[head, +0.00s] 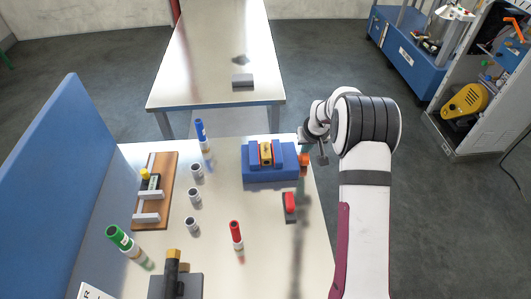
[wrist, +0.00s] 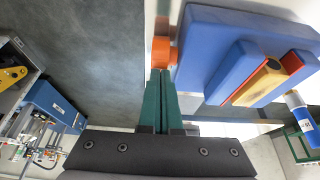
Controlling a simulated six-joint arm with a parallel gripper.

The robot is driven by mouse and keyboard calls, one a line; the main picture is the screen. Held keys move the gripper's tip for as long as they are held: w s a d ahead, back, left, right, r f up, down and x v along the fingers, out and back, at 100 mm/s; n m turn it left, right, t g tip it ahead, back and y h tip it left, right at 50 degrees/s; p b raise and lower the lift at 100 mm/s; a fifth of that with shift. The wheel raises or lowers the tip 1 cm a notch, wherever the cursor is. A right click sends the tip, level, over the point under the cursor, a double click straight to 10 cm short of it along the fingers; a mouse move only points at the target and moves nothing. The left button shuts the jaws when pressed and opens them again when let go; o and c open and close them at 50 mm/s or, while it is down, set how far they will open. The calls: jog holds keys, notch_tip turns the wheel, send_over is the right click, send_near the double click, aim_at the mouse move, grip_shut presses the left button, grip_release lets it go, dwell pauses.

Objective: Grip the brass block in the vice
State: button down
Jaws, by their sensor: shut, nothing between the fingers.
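The blue vice (head: 257,175) sits at the far right of the near table. The brass block (head: 267,158) stands between its jaws, and it also shows in the wrist view (wrist: 257,88). Red-orange strips line the jaws. I cannot tell whether both jaws press on the block. An orange handle knob (wrist: 162,51) sticks out at the vice's right side in the head view. My gripper (wrist: 164,72) has green fingers, shut and empty, with their tips right at the knob. I cannot tell whether they touch it.
A red-topped switch-like part (head: 290,203) lies in front of the vice. Red (head: 236,236), blue (head: 203,137) and green (head: 122,241) cylinders, several small grey cups (head: 194,195) and a wooden rack (head: 165,205) stand leftward. A blue panel (head: 70,190) borders the left.

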jog(key=shift+w+f, duration=0.2)
jog(key=shift+w, duration=0.1)
dwell(0.7)
jog(key=shift+w, duration=0.65)
dwell(0.5)
jog(key=shift+r, duration=0.95)
jog(key=shift+s, duration=1.3)
jog(key=shift+f, duration=0.85)
jog(key=shift+w+f, duration=0.2)
jog(key=shift+w, duration=1.1)
dwell(0.6)
